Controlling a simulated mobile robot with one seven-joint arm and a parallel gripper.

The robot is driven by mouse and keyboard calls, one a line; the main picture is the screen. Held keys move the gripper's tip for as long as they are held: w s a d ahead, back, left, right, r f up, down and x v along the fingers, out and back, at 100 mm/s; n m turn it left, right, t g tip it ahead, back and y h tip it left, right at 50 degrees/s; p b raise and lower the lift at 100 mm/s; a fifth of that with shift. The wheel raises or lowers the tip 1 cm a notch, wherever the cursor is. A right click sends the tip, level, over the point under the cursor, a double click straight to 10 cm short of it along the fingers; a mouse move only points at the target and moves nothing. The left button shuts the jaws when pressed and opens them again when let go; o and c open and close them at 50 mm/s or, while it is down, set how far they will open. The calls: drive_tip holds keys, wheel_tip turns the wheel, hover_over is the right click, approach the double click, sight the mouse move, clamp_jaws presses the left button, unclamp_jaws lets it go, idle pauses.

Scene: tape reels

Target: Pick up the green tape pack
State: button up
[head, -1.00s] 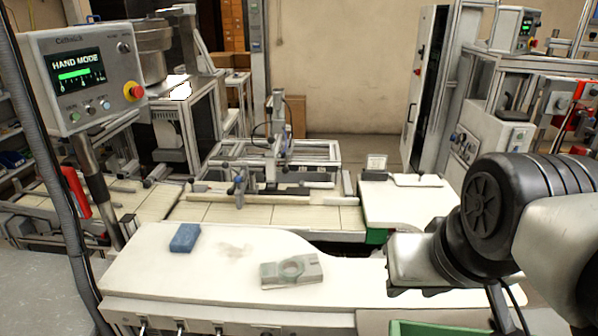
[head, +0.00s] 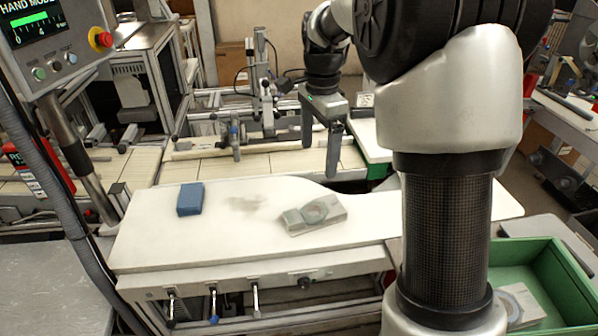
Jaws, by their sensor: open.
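The pack is in full view.
A blue block (head: 189,199) lies on the worktable to the left. A green crate (head: 560,268) at the lower right holds another pale pack (head: 520,305). A control panel (head: 50,45) stands at the left.

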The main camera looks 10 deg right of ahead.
hover_over(315, 210)
drive_tip(key=f, duration=1.2)
drive_tip(key=shift+w+f, duration=0.3)
drive_tip(key=shift+s+f, duration=0.15)
drive_tip(key=shift+f, duration=1.2)
drive_tip(key=shift+s+f, duration=0.1)
drive_tip(key=shift+f, duration=1.25)
